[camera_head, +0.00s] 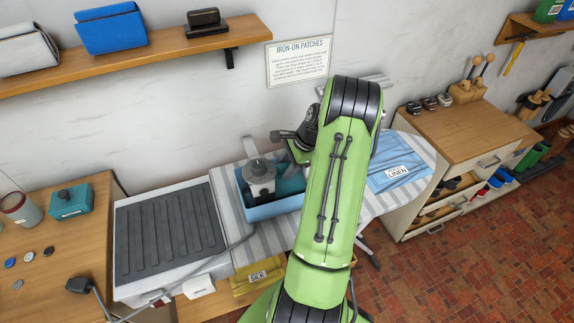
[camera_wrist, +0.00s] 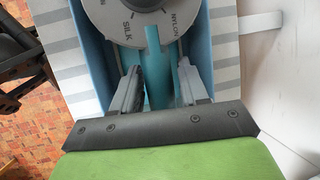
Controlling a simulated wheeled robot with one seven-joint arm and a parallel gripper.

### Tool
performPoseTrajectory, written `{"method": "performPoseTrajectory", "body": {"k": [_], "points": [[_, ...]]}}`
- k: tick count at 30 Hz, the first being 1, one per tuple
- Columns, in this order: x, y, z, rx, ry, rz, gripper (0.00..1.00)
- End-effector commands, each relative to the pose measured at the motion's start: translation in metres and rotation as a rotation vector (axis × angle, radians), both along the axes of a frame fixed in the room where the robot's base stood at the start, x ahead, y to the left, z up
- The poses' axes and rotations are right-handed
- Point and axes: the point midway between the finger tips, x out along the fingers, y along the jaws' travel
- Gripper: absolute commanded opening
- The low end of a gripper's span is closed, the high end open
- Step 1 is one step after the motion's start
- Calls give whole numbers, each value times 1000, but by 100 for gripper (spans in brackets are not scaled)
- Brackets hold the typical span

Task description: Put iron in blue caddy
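The blue caddy (camera_head: 275,212) stands on the striped ironing board, left of my raised arm. A grey iron (camera_head: 262,180) shows inside the caddy in the head view. In the wrist view a grey dial marked SILK and NYLON (camera_wrist: 125,28) is close in front of my gripper (camera_wrist: 158,78). A teal part (camera_wrist: 158,75) lies between my two fingers. The fingers are apart, with a gap beside the teal part, and they are between the caddy's side walls (camera_wrist: 222,40). My arm hides the fingertips in the head view.
A folded blue cloth labelled LINEN (camera_head: 398,175) lies on the board to the right. A dark ribbed mat (camera_head: 165,235) is to the left. A yellow SILK box (camera_head: 258,278) sits below the board. A shelf (camera_head: 140,50) runs along the wall above.

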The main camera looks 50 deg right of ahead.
Motion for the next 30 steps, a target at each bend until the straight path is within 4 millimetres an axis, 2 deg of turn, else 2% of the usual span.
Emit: {"method": "performPoseTrajectory", "body": {"k": [1, 3, 4, 11, 14, 17, 27, 30], "points": [[0, 0, 0, 0, 0, 0, 52], [0, 0, 0, 1, 1, -1, 63], [0, 0, 0, 1, 1, -1, 65], [-2, 0, -2, 5, 6, -3, 65], [-4, -2, 5, 3, 5, -3, 65], [-11, -7, 23, -1, 4, -6, 65], [-44, -28, 112, -2, 1, -5, 65], [-51, -33, 130, 0, 1, -3, 65]]}}
